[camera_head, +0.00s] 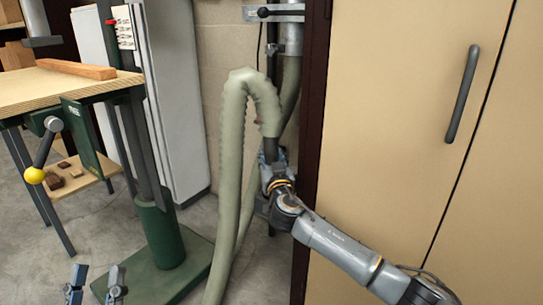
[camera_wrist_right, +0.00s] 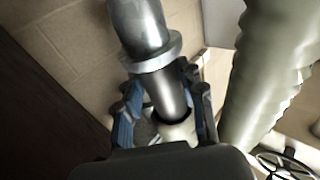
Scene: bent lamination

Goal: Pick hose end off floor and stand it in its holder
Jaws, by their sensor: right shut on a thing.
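The thick grey-green hose (camera_head: 231,170) rises from the floor, bends over in a loop and comes down to a dark tube (camera_head: 271,149) at its end. My right gripper (camera_head: 275,172) is shut around this dark end, which hangs above the floor beside the cabinet. I cannot make out the holder for certain. My left gripper (camera_head: 95,284) is open and empty at the lower left.
A tan cabinet (camera_head: 400,110) stands close on the right. A metal duct (camera_head: 291,38) with a bracket is on the block wall. A green-based machine (camera_head: 166,235) and a wooden-topped table (camera_head: 62,84) stand on the left. Some bare floor (camera_head: 85,220) shows.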

